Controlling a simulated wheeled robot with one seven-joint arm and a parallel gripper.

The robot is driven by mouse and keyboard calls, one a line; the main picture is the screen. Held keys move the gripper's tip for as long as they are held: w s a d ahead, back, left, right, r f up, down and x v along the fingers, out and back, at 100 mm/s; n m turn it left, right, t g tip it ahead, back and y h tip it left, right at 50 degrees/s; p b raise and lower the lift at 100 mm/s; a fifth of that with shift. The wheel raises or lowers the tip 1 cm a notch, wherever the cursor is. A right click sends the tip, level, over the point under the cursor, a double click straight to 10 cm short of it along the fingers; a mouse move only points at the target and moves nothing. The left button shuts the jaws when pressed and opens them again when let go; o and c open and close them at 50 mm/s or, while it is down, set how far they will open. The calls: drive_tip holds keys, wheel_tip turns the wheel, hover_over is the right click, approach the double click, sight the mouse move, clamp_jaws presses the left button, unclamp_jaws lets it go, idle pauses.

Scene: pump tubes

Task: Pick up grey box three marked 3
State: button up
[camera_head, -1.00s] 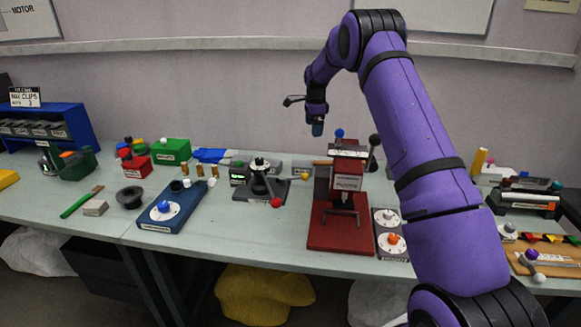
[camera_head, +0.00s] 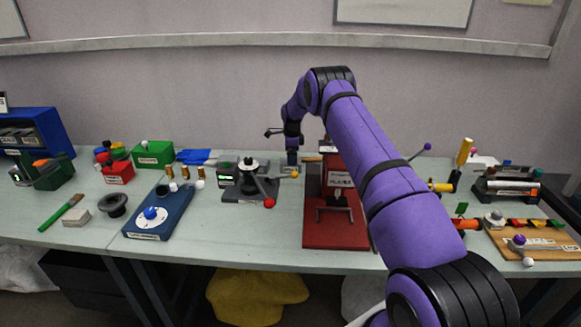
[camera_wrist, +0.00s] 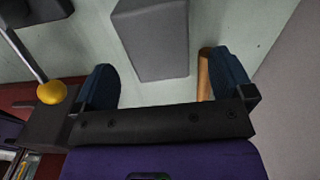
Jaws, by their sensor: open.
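A plain grey box (camera_wrist: 150,40) lies on the pale bench in the wrist view, ahead of my open jaws and roughly in line with the gap between them. No number shows on its visible faces, so I cannot tell if it is marked 3. My gripper (camera_wrist: 165,88) is open and empty, with dark blue fingers either side. In the head view my gripper (camera_head: 291,158) hangs low over the back of the bench, behind the black lever device (camera_head: 250,185). The box is mostly hidden there.
A wooden piece (camera_wrist: 203,75) lies beside the right finger. A rod with a yellow ball (camera_wrist: 52,93) is close to the left finger. The red press (camera_head: 335,230) stands just right of my gripper. A small grey block (camera_head: 76,218) lies at the left.

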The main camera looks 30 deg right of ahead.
drive_tip(key=f, duration=0.5)
drive_tip(key=shift+a, duration=0.2)
drive_tip(key=c, duration=1.1)
